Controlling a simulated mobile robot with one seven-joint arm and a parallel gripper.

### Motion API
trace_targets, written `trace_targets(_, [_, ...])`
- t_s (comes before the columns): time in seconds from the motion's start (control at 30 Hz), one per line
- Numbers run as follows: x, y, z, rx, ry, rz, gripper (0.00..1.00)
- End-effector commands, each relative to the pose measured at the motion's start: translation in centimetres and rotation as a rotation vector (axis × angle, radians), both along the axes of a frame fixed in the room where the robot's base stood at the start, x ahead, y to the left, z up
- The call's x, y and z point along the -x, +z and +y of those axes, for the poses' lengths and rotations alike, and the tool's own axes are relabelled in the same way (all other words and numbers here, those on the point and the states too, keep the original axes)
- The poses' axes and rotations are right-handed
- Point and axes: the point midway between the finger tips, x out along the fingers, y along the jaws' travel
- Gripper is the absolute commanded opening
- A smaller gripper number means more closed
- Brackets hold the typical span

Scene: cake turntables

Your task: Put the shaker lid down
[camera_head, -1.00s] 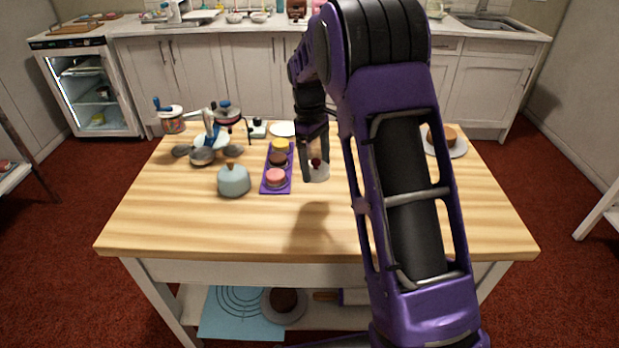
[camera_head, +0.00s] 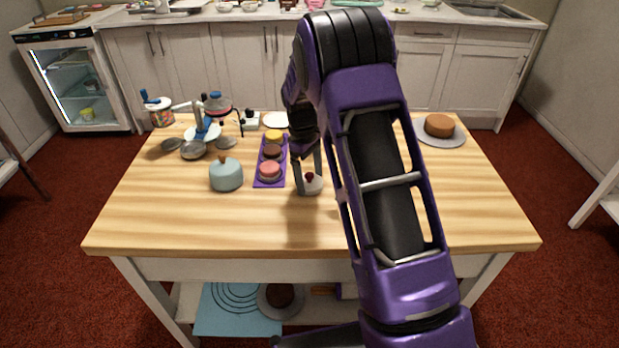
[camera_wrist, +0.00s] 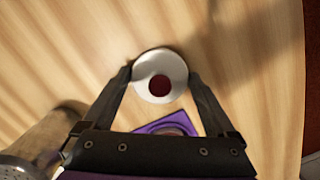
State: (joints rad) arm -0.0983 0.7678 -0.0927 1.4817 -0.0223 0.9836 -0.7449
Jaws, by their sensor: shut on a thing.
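The shaker lid (camera_head: 312,186) is a small pale round piece with a dark red knob on top. My gripper (camera_head: 308,180) is shut on it, low over the wooden table just right of the purple tray. In the wrist view the lid (camera_wrist: 148,90) sits between the two fingertips of my gripper (camera_wrist: 158,82), seen from above with the dark red knob (camera_wrist: 159,86) in the middle. I cannot tell whether its underside touches the table.
The purple tray (camera_head: 268,183) holds several small round cakes. A pale blue domed pot (camera_head: 227,176) stands left of it. Scoops (camera_head: 193,150) and jars are at the back left, a brown cake (camera_head: 439,125) at the back right. The table's front (camera_head: 220,225) is clear.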

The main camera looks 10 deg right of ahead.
Motion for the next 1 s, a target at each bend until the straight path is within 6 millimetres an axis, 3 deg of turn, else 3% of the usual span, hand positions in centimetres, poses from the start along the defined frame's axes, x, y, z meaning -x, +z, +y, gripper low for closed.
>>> trace_targets(0.3, [0.0,-0.3,0.0,0.0,0.0,-0.001,0.4])
trace_targets(0.33, [0.0,-0.3,0.0,0.0,0.0,-0.001,0.93])
trace_targets(0.37, [0.0,-0.2,0.0,0.0,0.0,-0.001,0.99])
trace_targets(0.73, [-0.1,0.7,0.0,0.0,0.0,-0.003,1.0])
trace_targets(1.0, [-0.6,6.0,0.5,-0.001,0.0,-0.005,1.0])
